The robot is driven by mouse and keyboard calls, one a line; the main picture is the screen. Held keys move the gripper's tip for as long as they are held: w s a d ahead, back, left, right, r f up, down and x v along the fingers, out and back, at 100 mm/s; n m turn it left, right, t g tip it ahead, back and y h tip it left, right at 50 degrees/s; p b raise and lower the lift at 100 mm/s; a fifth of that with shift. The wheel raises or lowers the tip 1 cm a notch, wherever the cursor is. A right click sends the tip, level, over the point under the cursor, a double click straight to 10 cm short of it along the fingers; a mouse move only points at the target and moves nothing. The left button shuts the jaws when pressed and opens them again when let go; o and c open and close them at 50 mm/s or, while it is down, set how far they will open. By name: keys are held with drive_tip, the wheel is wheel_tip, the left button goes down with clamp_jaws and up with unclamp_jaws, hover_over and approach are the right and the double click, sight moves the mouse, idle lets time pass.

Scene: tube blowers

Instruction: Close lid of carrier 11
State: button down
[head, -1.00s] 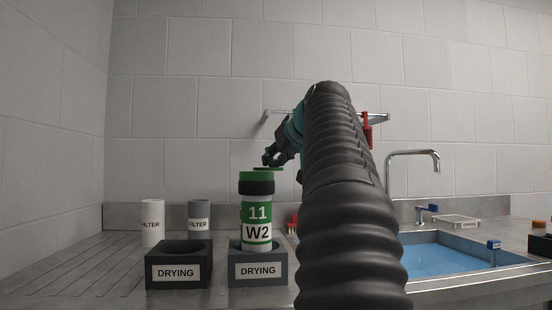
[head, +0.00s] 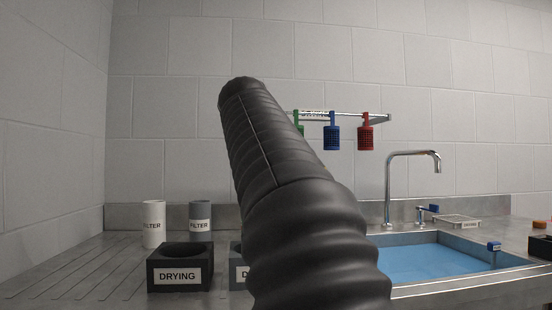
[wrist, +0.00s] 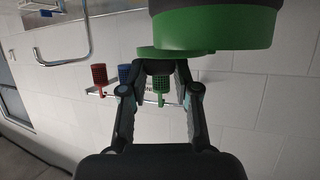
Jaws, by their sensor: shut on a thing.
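Carrier 11 is hidden behind my arm in the head view. In the wrist view its green rim and black band (wrist: 215,28) fill the upper right. A flat green lid (wrist: 150,52) shows beside the rim, partly overlapped by it. I cannot tell its exact angle to the rim. My gripper (wrist: 160,66) has its dark fingertips together at the lid's edge, shut on it. The gripper is out of sight in the head view.
A drying block (head: 180,270) stands empty at left; another (head: 236,264) is mostly hidden by my arm. White (head: 153,225) and grey (head: 201,220) filter tubes stand behind. A wall rail holds green, blue (head: 331,135) and red (head: 366,135) baskets. The sink (head: 440,260) and tap (head: 412,155) are right.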

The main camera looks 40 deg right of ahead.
drive_tip(key=m+g+h, duration=0.1)
drive_tip(key=g, duration=0.1)
drive_tip(key=a+m+g+p, duration=0.1)
drive_tip(key=m, duration=0.1)
drive_tip(key=a+m+g+h+p, duration=0.1)
drive_tip(key=m+g, duration=0.1)
drive_tip(key=shift+a+r+g+h, duration=0.1)
drive_tip(key=shift+a+g+h, duration=0.05)
drive_tip(key=shift+g+h, duration=0.15)
drive_tip(key=m+g, duration=0.1)
drive_tip(key=g, duration=0.1)
drive_tip(key=a+m+g+p, duration=0.1)
drive_tip(key=m+g, duration=0.1)
drive_tip(key=a+m+g, duration=0.1)
drive_tip(key=m+g, duration=0.1)
drive_tip(key=shift+w+f+p, duration=0.15)
drive_tip(key=shift+f+p, duration=0.05)
drive_tip(key=shift+p, duration=0.2)
drive_tip(key=shift+a+m, duration=0.1)
drive_tip(key=shift+m, duration=0.3)
drive_tip(key=c, duration=1)
unclamp_jaws()
drive_tip(key=shift+o, duration=0.8)
drive_tip(key=shift+g, duration=0.3)
